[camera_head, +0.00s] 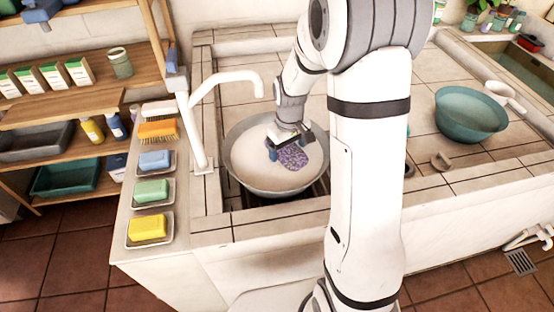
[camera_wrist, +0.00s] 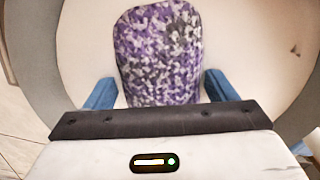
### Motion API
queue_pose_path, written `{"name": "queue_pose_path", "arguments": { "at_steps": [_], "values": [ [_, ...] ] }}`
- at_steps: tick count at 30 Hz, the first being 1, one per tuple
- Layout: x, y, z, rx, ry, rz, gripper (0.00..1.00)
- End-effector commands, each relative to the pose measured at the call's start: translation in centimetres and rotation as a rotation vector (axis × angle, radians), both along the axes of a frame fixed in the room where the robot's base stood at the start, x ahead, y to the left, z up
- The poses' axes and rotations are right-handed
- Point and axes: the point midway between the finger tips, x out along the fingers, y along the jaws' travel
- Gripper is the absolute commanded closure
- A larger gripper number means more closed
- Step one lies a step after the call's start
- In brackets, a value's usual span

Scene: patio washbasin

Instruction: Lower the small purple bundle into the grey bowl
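The small purple bundle (camera_head: 293,157) has a mottled purple, grey and white pattern. It is inside the rim of the grey bowl (camera_head: 240,178), over the bowl's pale inside. My gripper (camera_head: 284,150) points down into the bowl and appears shut on the bundle. Whether the bundle touches the bowl's bottom is hard to tell. The bowl's curved rim also shows in the wrist view (camera_wrist: 42,60).
A white tap (camera_head: 205,100) stands left of the bowl. A small stopper-like object (camera_head: 440,161) lies nearby.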

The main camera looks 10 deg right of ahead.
Motion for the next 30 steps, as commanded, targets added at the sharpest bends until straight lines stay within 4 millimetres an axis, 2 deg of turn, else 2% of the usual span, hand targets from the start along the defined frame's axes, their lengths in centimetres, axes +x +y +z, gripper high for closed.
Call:
{"name": "queue_pose_path", "arguments": {
  "at_steps": [1, 8, 16, 27, 30],
  "values": [
    [0.0, 0.0, 0.0, 0.000, -0.001, 0.000, 0.18],
    [0.0, 0.0, 0.0, 0.000, 0.000, 0.000, 0.00],
    [0.0, 0.0, 0.4, 0.000, -0.002, 0.000, 0.00],
    [0.1, 0.0, 6.1, 0.000, -0.004, 0.000, 0.00],
    [0.1, 0.0, 7.2, 0.000, -0.003, 0.000, 0.00]
  ]
}}
